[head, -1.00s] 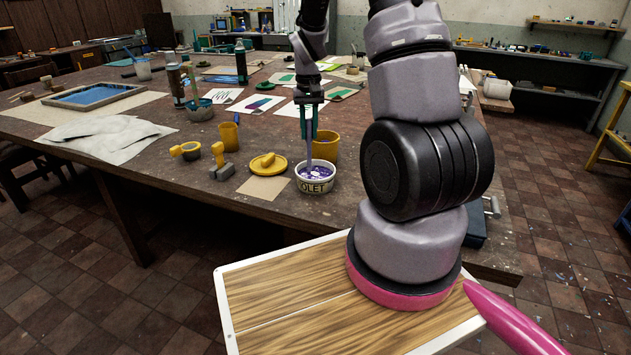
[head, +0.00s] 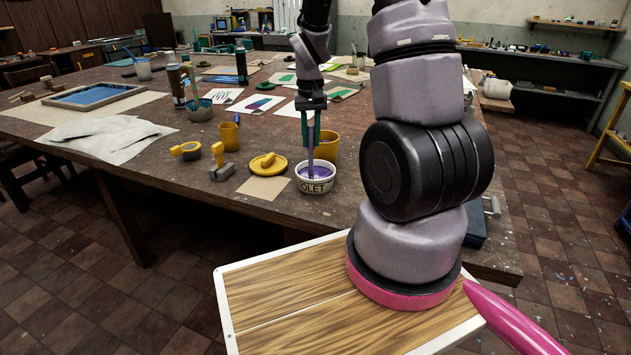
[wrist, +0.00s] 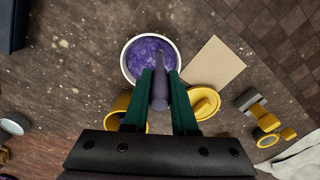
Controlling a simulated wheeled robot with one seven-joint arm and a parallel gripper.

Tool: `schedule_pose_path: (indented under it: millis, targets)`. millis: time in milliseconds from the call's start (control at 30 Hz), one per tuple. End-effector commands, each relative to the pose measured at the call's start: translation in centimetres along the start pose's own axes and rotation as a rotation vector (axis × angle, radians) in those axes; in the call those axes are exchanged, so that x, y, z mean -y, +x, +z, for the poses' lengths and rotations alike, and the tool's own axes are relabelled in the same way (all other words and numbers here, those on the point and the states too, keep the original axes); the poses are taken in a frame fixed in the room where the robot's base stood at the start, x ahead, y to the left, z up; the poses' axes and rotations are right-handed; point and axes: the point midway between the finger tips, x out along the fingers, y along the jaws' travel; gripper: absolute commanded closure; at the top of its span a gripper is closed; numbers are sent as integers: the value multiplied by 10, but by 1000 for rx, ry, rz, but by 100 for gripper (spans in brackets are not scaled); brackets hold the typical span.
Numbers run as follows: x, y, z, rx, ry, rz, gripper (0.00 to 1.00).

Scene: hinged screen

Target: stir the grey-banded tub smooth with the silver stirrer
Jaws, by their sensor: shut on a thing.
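The tub (head: 315,187) stands upright near the table's front edge, pale with a greyish band lettered "...OLET". It holds violet paint, which in the wrist view (wrist: 146,52) shows some paler swirls. My gripper (head: 310,138) is above the tub, pointing down, its green fingers shut on the stirrer (head: 310,160). The stirrer looks greyish violet here, and its lower end is down in the paint, hidden. In the wrist view the stirrer (wrist: 159,92) runs between the fingers into the tub (wrist: 126,64).
A yellow cup (head: 326,146) stands close behind the tub. A yellow lid (head: 268,163) and a tan card (head: 263,189) lie to its left. Further left are a yellow-handled stamp (head: 221,165) and a yellow ring-shaped tool (head: 187,150). The table edge is close in front.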

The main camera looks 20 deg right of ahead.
Motion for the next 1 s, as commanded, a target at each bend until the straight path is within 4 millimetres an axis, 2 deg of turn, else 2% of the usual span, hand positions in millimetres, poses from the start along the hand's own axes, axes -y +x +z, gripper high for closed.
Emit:
schedule_pose_path:
  millis: [167,1000]
  targets:
    - [-2,-6,2,-2,0,0,100]
    - [-2,-86,2,-1,0,0,100]
